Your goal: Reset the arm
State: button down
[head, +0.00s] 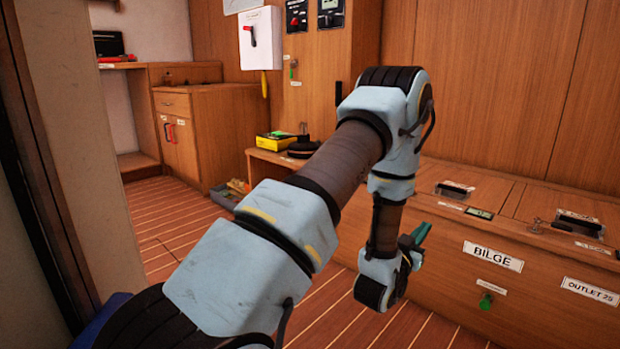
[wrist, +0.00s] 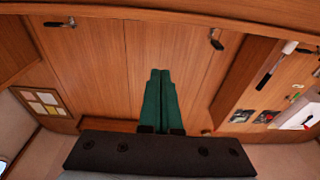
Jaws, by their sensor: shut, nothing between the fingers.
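My arm reaches forward across the middle of the head view, with its elbow raised and its forearm hanging down. My gripper (head: 421,234) is at the end of the arm, in front of the bench marked BILGE, with its green fingers pointing up and to the right. In the wrist view the two green fingers (wrist: 160,72) lie side by side with their tips together. Nothing is held between them. The wrist view looks at wooden panels (wrist: 90,55) and shows the room turned over.
The wooden bench (head: 560,262) with a BILGE label (head: 493,256) and a green knob (head: 486,301) stands right of my gripper. A white switch box (head: 260,38) hangs on the back wall. A yellow box (head: 276,142) sits on a low ledge. Striped floor (head: 175,215) is open at left.

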jog(key=w+a+r+n+g+y+p, duration=0.25)
jog(key=a+y, duration=0.25)
jog(key=a, duration=0.3)
jog(key=w+a+r+n+g+y+p, duration=0.1)
jog(key=w+a+r+g+y+p, duration=0.2)
jog(key=a, duration=0.6)
jog(key=s+a+r+n+g+y+p, duration=0.25)
jog(key=s+a+r+g, duration=0.2)
jog(key=s+a, duration=0.55)
jog(key=s+a+r+n+g+y+p, duration=0.25)
jog(key=s+a+r, duration=0.25)
jog(key=s+a, duration=0.45)
notch_tip(320, 180, up, 37)
jog(key=s+d+m+p, duration=0.1)
jog(key=d+p, duration=0.1)
jog(key=p, duration=3.5)
jog(key=shift+d, duration=0.1)
